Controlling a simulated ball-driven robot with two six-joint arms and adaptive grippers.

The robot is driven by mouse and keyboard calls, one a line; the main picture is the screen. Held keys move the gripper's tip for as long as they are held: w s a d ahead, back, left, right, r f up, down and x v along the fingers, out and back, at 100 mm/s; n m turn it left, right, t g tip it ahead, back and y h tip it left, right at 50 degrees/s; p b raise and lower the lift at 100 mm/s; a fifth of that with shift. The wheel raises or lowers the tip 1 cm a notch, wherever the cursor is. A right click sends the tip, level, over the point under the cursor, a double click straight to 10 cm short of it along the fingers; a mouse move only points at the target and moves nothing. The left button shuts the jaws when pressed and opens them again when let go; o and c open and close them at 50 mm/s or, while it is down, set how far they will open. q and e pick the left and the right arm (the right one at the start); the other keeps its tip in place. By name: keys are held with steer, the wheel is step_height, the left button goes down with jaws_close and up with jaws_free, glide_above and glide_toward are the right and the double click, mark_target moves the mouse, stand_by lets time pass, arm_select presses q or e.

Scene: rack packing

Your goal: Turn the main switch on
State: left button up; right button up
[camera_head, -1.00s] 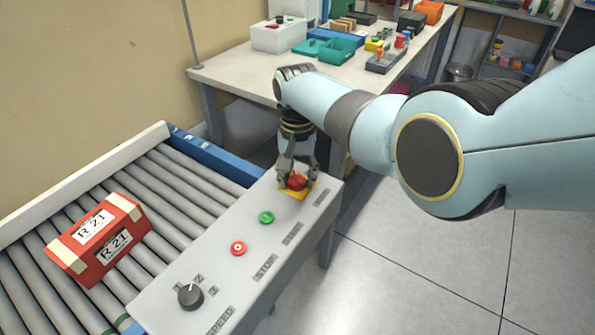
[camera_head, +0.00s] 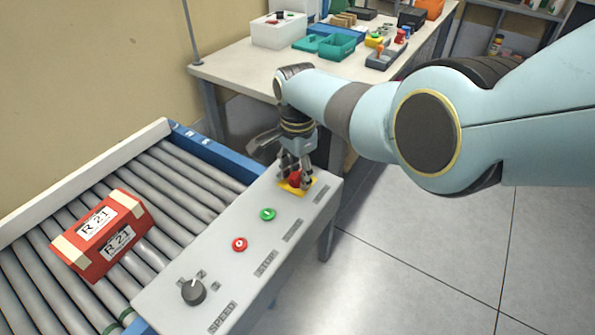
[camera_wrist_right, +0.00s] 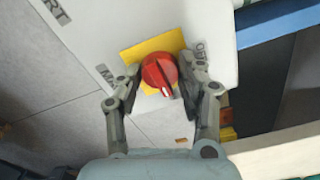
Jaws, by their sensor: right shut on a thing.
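The main switch is a red knob (camera_head: 295,179) on a yellow plate at the far end of the grey control panel (camera_head: 215,265). In the right wrist view, the red knob (camera_wrist_right: 158,70) has a white mark pointing toward the bottom of the picture, between my fingers. The yellow plate (camera_wrist_right: 140,48) shows around it, with partly covered lettering on both sides. My right gripper (camera_head: 296,180) reaches down from above, its fingers shut on either side of the knob. It also shows in the right wrist view (camera_wrist_right: 160,82). My left gripper is not in view.
A green button (camera_head: 268,214), a red button (camera_head: 239,244) and a black speed dial (camera_head: 194,292) line the panel nearer to me. A red box labelled R 21 (camera_head: 104,236) lies on the roller conveyor (camera_head: 165,190). A workbench (camera_head: 240,72) with bins stands behind.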

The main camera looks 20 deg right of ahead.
mark_target(298, 173)
steer(key=shift+m, duration=0.4)
steer(key=o, duration=1.2)
steer(key=shift+r, duration=0.1)
step_height(298, 173, up, 12)
